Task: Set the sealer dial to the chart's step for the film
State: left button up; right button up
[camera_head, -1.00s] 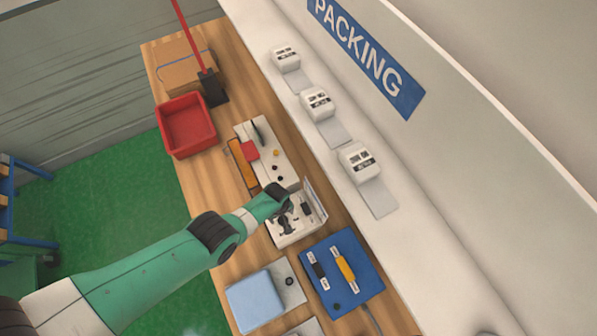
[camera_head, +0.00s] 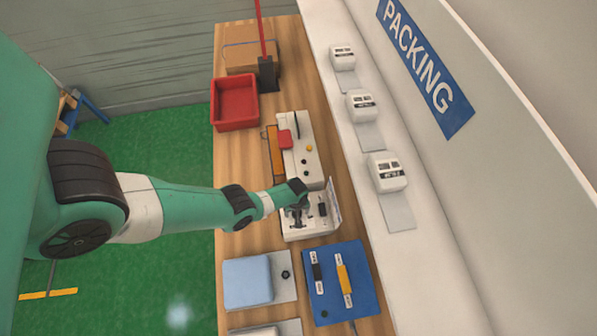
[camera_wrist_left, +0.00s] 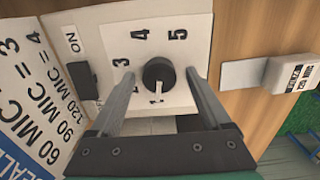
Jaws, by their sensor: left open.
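The sealer's dial is a round black knob (camera_wrist_left: 159,72) on a white panel with printed numbers; 3, 4 and 5 are readable. Its white pointer points down in the left wrist view, toward a digit I cannot read surely. My left gripper (camera_wrist_left: 160,78) is open, one finger on each side of the knob; contact is unclear. In the head view the left gripper (camera_head: 297,205) is over the white box (camera_head: 296,233). The chart (camera_wrist_left: 32,90) stands left of the panel, partly cut off, showing "60 MIC", "90 MIC", "120 MIC", "= 3" and "= 4". My right gripper is not in view.
A black switch (camera_wrist_left: 82,79) marked ON sits beside the dial. A white labelled block (camera_wrist_left: 292,74) lies right in the wrist view. In the head view a blue mat (camera_head: 365,285), a light-blue pad (camera_head: 247,281) and a red bin (camera_head: 235,103) are around. Several labelled blocks stand on the ledge.

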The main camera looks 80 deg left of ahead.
pick_arm(q)
jog(key=shift+r, duration=0.1)
jog(key=shift+c, duration=0.3)
grip_shut()
